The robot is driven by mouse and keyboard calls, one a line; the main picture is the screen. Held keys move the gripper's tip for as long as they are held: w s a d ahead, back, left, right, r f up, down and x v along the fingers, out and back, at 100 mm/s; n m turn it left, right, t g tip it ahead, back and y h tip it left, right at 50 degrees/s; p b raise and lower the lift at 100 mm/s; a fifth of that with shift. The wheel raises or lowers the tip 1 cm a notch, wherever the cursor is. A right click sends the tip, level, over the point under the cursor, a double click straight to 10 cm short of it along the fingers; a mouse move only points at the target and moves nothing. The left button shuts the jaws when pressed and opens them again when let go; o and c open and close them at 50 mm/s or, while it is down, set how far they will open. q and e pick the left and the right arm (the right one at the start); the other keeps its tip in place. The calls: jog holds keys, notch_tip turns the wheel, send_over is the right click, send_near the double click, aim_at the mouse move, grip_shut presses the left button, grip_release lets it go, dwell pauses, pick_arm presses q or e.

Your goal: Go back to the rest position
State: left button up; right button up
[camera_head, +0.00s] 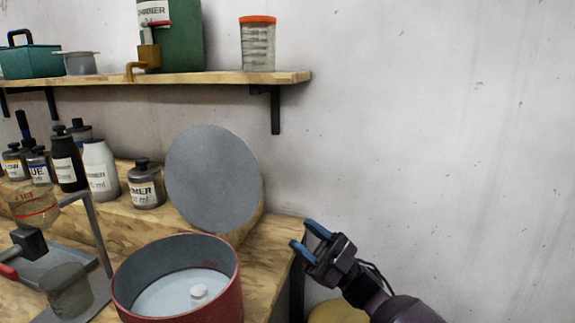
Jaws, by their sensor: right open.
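My right gripper (300,233) shows at the lower middle, its dark arm coming in from the bottom right. Its two blue fingers are apart with nothing between them. It points up and left, by the right end of the wooden workbench (262,280) in the picture. I cannot tell whether it touches the bench edge. My left gripper does not show.
A red-rimmed round pot (228,290) stands on the bench, with a grey disc (212,178) upright behind it. Several bottles (100,172) stand at the left. A shelf (200,78) carries a green canister and a orange-lidded jar (257,45). The wall side at right is clear.

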jog(key=s+d+f+m+t+h+p, duration=0.2)
jog(key=s+d+f+m+t+h, duration=0.45)
jog(key=f+m+t+h, duration=0.3)
jog(key=s+d+f+m+t+h+p, duration=0.2)
jog(key=s+d+f+m+t+h, duration=0.45)
jog(key=f+m+h, duration=0.45)
pick_arm(q)
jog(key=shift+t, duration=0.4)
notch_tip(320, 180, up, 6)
jog(key=p, duration=0.2)
jog(key=shift+p, duration=0.35)
pick_arm(e)
jog(key=s+d+f+m+g+h, duration=0.2)
jog(key=s+d, duration=0.3)
jog(key=s, duration=0.6)
jog(key=s+d+f+m+g+h, duration=0.3)
jog(key=s+d+f+g+h, duration=0.1)
jog(key=s, duration=0.8)
jog(key=shift+d+f+g, duration=0.7)
jog(key=shift+d+f, duration=0.05)
jog(key=shift+d, duration=0.05)
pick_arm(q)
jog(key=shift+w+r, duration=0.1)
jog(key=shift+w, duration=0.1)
